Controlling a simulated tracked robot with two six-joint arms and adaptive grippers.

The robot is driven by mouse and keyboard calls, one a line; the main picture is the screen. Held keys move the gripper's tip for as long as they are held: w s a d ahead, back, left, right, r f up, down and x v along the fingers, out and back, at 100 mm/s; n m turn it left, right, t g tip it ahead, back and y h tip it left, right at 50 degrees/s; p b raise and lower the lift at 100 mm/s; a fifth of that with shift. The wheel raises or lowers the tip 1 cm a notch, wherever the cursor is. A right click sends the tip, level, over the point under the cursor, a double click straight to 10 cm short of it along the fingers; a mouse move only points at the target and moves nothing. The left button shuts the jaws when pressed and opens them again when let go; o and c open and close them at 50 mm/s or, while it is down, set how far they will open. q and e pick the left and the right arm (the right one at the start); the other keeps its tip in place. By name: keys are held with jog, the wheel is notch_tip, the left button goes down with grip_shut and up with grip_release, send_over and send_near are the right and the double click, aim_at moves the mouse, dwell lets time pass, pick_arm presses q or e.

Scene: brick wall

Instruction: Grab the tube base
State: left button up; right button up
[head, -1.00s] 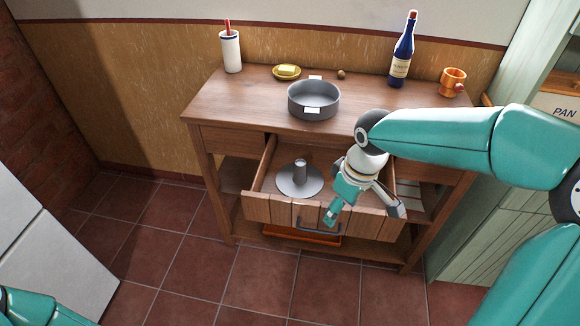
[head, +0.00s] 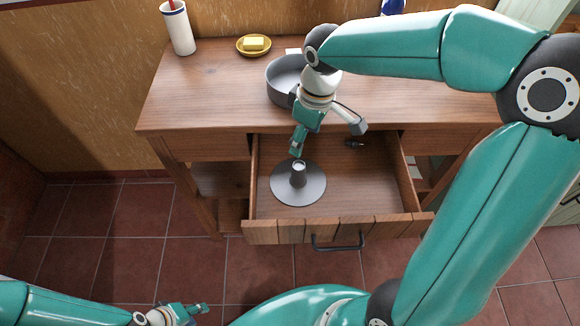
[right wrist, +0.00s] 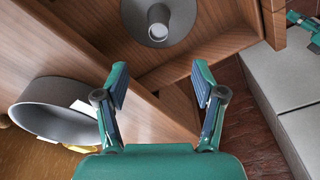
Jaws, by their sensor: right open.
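The tube base (head: 312,188), a flat grey disc with an upright tube at its centre, lies in the left part of the open drawer (head: 385,228). In the right wrist view the tube base (right wrist: 185,18) shows at the top, beyond my fingertips.
A grey round pan (head: 280,90) stands on the tabletop (head: 210,90), partly behind my right wrist. A yellow dish (head: 254,46) and a white holder (head: 178,28) stand further left. A small dark item (head: 355,143) lies in the drawer. The drawer's right part is mostly clear.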

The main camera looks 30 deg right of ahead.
aim_at(298, 165)
jog(key=f, duration=0.3)
jog(key=w+f, duration=0.1)
jog(key=f, duration=0.6)
jog(key=shift+w+a+f, duration=0.15)
jog(key=shift+a+f, duration=0.15)
jog(key=shift+f, duration=0.1)
jog(key=shift+w+f, duration=0.15)
jog(key=shift+f, duration=1.15)
jog(key=shift+w+f, duration=0.1)
jog(key=shift+f, duration=1.2)
jog(key=shift+c, duration=0.3)
jog(key=c, duration=1.2)
jog(key=shift+r, duration=0.1)
